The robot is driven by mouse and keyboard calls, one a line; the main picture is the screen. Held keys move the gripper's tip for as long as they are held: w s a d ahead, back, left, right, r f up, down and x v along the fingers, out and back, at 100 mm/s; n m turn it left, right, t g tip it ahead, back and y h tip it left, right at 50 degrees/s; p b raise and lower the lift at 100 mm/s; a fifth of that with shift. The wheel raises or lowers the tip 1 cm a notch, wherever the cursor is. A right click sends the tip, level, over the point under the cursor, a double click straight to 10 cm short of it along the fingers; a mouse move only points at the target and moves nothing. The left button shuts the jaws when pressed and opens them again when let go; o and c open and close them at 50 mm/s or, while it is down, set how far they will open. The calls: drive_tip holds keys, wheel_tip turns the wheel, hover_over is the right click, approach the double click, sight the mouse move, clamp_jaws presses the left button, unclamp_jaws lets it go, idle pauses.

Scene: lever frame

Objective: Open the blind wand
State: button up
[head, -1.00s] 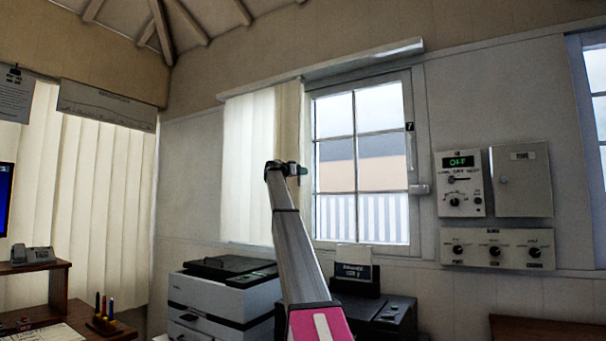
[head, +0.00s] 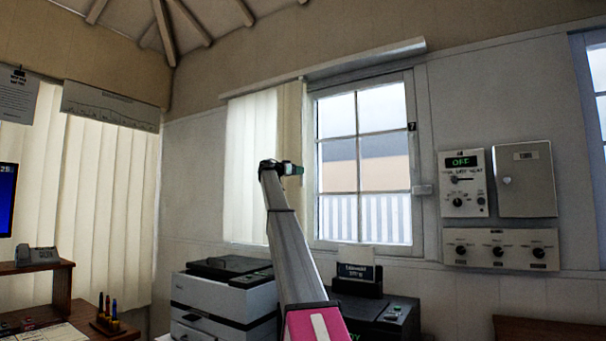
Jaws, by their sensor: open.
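The window blind's cream vertical slats (head: 252,170) hang gathered over the left part of the window, under a pale headrail (head: 340,68). A thin, faint vertical line, likely the blind wand (head: 303,105), hangs from the headrail at the slats' right edge. Its lower end cannot be made out near my gripper. My gripper (head: 298,169) is small in the head view, at the top of my raised arm, in front of the slats' right edge. It points right and is open. I cannot tell whether the wand lies between its fingers or behind them.
The window pane (head: 362,165) right of the slats is uncovered. A printer (head: 225,295) and a dark machine (head: 375,308) stand below the window. Control panels (head: 463,183) and a grey wall box (head: 525,180) are to the right. A desk with a phone (head: 36,257) is at the left.

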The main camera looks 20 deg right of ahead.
drive_tip(key=v, duration=0.6)
drive_tip(key=shift+a, duration=0.15)
drive_tip(key=shift+s, duration=0.1)
